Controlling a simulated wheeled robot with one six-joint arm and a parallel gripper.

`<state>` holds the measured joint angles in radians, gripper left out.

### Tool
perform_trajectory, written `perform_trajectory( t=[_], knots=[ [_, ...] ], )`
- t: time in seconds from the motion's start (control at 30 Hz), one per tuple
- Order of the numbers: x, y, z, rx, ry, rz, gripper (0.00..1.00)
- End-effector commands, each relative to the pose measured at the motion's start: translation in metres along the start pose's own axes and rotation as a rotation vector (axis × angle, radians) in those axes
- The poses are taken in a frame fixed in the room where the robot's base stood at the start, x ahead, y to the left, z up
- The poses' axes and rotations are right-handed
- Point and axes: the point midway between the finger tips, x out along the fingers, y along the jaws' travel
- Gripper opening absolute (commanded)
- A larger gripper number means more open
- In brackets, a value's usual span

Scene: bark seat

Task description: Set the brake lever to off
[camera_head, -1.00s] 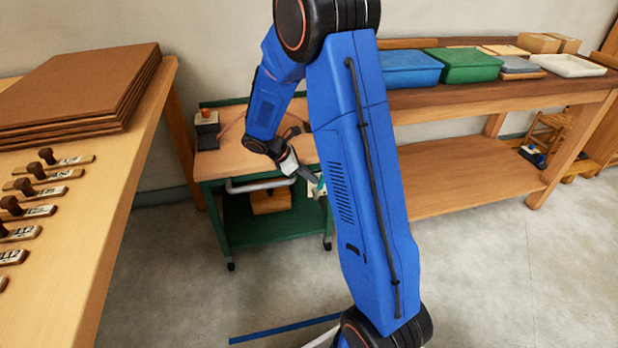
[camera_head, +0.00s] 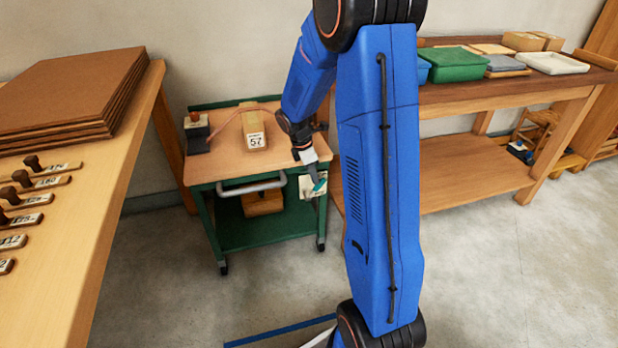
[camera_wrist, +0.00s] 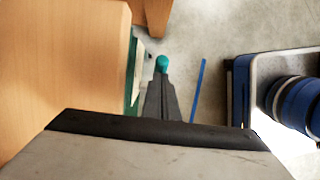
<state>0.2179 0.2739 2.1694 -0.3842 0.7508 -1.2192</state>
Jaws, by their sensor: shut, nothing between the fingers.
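A green cart (camera_head: 267,244) stands in the middle, with a white plate (camera_head: 305,190) at the right of its front. A small teal-tipped part, seemingly the brake lever (camera_head: 320,185), shows by the plate. In the wrist view the teal knob (camera_wrist: 162,63) is just beyond my fingertips. My gripper (camera_head: 313,174) is shut and empty, pointing down at the cart's front right corner, close to the lever. I cannot tell whether it touches the lever. The lever's shaft and the plate's markings are too small or hidden to read.
A block labelled 57 (camera_head: 254,130) and a small dark device with an orange knob (camera_head: 196,130) stand on the cart. A table with brown boards (camera_head: 75,90) is at left, a workbench (camera_head: 470,170) at right. A blue floor line (camera_head: 275,332) and clear floor lie in front.

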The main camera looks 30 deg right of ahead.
Motion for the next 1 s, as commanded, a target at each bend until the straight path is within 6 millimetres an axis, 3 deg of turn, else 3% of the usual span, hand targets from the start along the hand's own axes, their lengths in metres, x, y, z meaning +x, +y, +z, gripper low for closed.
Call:
perform_trajectory(
  t=[0.2,1.0],
  knots=[
    [0.006,0.0,0.011,0.005,0.1,0.0,0.0],
    [0.036,-0.001,0.041,0.004,0.115,-0.002,0.0]
  ],
)
